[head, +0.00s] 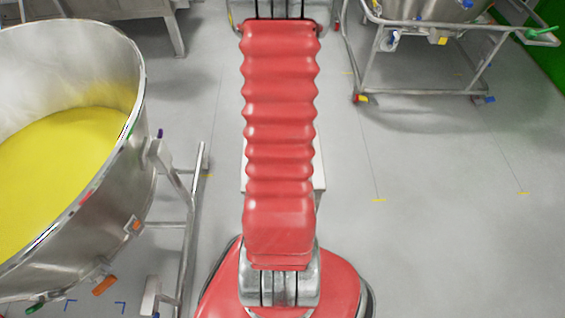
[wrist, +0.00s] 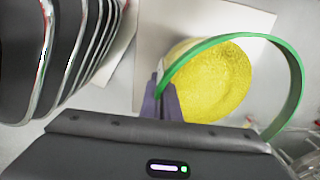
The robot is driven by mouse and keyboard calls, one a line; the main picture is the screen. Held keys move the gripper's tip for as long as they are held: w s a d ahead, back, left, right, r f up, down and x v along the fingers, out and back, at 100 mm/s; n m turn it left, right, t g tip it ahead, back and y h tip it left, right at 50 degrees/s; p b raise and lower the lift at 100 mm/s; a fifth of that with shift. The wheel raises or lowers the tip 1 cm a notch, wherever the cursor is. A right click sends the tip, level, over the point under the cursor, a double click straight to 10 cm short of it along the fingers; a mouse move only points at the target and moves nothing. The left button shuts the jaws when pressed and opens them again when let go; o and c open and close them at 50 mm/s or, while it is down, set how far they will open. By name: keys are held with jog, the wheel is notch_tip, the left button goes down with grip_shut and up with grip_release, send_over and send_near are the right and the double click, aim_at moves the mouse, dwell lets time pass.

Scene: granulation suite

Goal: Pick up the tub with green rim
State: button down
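The tub with green rim (wrist: 296,75) is in the wrist view, seen from above, with yellow material (wrist: 215,80) inside. My gripper (wrist: 161,88) has its two purple fingers close together at the left side of the rim, with the rim's edge between them. The gripper looks shut on the tub's edge. The lower part of the tub is hidden behind my gripper body. In the head view my red arm covers the middle, and neither the gripper nor the tub shows there.
A large steel vessel (head: 140,190) with yellow powder stands at the left on a tubular frame. A wheeled steel cart (head: 425,93) stands at the upper right. A pale flat surface (wrist: 185,20) lies beneath the tub. The grey floor (head: 450,240) at the right is clear.

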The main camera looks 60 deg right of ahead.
jog(key=shift+r, duration=2.3)
jog(key=shift+w, duration=0.15)
